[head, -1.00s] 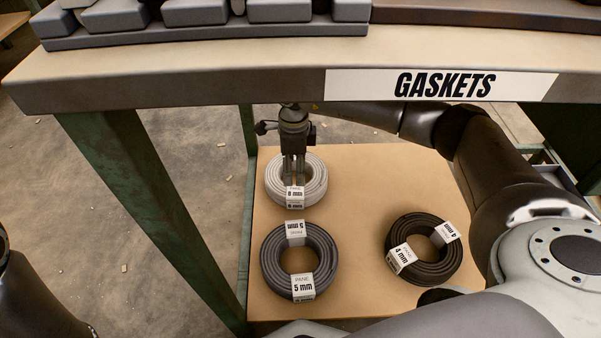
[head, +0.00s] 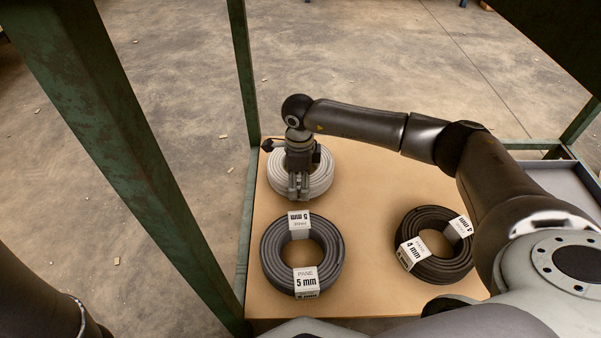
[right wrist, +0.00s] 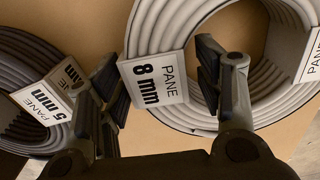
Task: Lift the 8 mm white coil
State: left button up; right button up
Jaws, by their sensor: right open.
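The white coil (head: 323,182), with an "8 mm" label in the right wrist view (right wrist: 158,85), lies flat on the tan board at the far left. My right gripper (head: 299,194) is over the near side of its ring. In the right wrist view the open fingers (right wrist: 160,82) stand either side of the labelled part of the ring, one outside and one by the centre hole. I cannot tell whether they touch it. In the head view my gripper hides the label. My left gripper is out of view.
A dark grey 5 mm coil (head: 272,262) lies just nearer than the white one. A black 4 mm coil (head: 428,271) lies to the right. Green posts (head: 125,150) rise at the left. A grey tray (head: 556,184) is at the right. The board's middle is clear.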

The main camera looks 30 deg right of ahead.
jog(key=shift+f, duration=0.1)
grip_shut()
dwell(0.4)
